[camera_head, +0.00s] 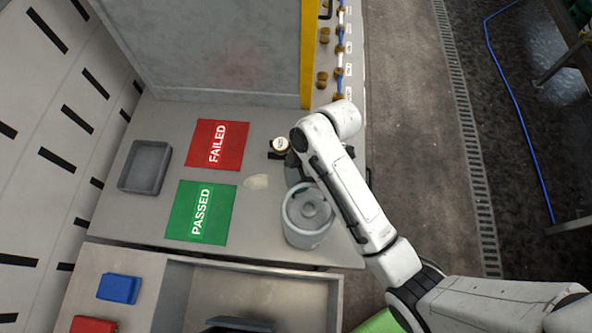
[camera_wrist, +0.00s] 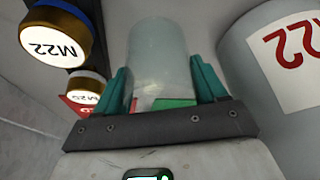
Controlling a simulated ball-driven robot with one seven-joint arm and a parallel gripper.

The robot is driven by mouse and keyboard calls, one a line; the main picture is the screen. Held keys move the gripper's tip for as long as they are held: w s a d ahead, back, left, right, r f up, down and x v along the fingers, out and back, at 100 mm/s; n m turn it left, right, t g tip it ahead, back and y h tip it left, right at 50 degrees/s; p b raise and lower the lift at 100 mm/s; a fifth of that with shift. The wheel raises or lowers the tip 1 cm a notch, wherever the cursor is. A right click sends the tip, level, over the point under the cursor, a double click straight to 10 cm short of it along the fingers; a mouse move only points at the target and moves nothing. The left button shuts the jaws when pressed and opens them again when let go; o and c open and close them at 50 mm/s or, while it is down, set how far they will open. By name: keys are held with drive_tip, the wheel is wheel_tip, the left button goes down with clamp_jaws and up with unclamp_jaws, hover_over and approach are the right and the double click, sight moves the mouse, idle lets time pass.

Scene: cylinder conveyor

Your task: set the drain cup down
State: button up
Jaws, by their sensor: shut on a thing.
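The drain cup (camera_wrist: 160,50) is a pale, translucent cylinder in the middle of the wrist view. My gripper (camera_wrist: 160,72) has teal fingers on either side of the cup and is shut on it. In the head view my white arm reaches over the right part of the grey table (camera_head: 155,218), and its wrist largely hides the gripper and cup. I cannot tell whether the cup's base touches the table.
A grey canister (camera_head: 300,238) stands close by, right of the cup in the wrist view (camera_wrist: 262,110). Brass M22 (camera_wrist: 55,35) and M20 (camera_wrist: 86,88) fittings are at left. Red FAILED (camera_head: 231,137) and green PASSED (camera_head: 225,200) mats and a grey tray (camera_head: 145,167) lie left.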

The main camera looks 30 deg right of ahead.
drive_tip(key=o, duration=1.1)
drive_tip(key=shift+f, duration=0.1)
drive_tip(key=shift+c, duration=0.2)
drive_tip(key=p+v, duration=0.3)
drive_tip(key=v, duration=0.9)
